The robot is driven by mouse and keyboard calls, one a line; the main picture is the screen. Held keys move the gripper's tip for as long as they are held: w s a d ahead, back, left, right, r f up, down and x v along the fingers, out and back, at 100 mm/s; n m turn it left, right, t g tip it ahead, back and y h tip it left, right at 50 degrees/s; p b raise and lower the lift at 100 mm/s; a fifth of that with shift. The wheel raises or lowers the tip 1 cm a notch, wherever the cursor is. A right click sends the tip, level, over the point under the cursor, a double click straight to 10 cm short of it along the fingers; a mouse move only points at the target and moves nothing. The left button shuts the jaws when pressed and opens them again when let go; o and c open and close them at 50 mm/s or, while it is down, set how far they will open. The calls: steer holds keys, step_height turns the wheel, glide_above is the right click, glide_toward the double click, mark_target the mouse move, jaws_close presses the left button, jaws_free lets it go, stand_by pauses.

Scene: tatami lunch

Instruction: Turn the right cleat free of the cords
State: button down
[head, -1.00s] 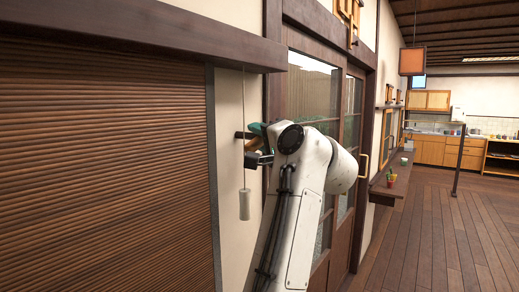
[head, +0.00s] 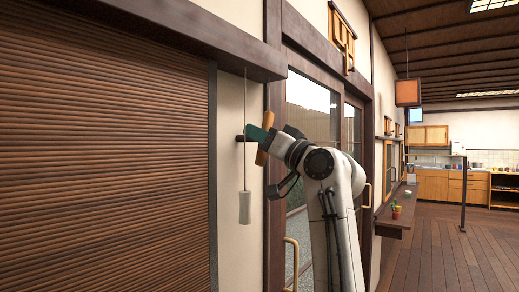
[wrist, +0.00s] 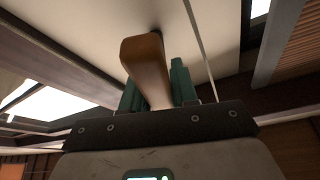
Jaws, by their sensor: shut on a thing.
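The right cleat (head: 262,155) is an orange-brown wooden bar on the pale wall strip beside the door frame. It stands nearly upright, slightly tilted, in the head view. My gripper (head: 258,134) has green fingers and is shut on the cleat. In the wrist view the cleat (wrist: 146,62) sits between the two green fingers (wrist: 158,88), its end pointing up toward the camera. A thin cord (head: 245,95) hangs just left of the cleat, with a pale cylindrical pull (head: 245,207) at its lower end. In the wrist view the cord (wrist: 201,45) passes right of the cleat, apart from it.
A brown slatted blind (head: 100,160) fills the left, under a dark wooden beam (head: 180,40). Glazed sliding doors (head: 315,90) stand behind my arm. A shelf with small pots (head: 396,212) runs along the wall.

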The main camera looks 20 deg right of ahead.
steer(key=shift+f+n+g+y+b, duration=0.1)
steer(key=shift+n+g+y+b, duration=0.35)
steer(key=shift+n, duration=0.85)
steer(key=shift+n+g+y+b, duration=0.15)
steer(key=shift+n+y+b, duration=0.55)
steer(key=shift+n, duration=0.6)
steer(key=shift+a, duration=0.1)
steer(key=c, duration=1)
jaws_free()
steer(key=shift+o, duration=0.2)
steer(key=shift+s, duration=0.1)
steer(key=b+v, duration=0.2)
steer(key=v, duration=0.8)
steer(key=shift+s+d, duration=0.2)
steer(key=shift+d, duration=0.1)
steer(key=shift+f, duration=0.15)
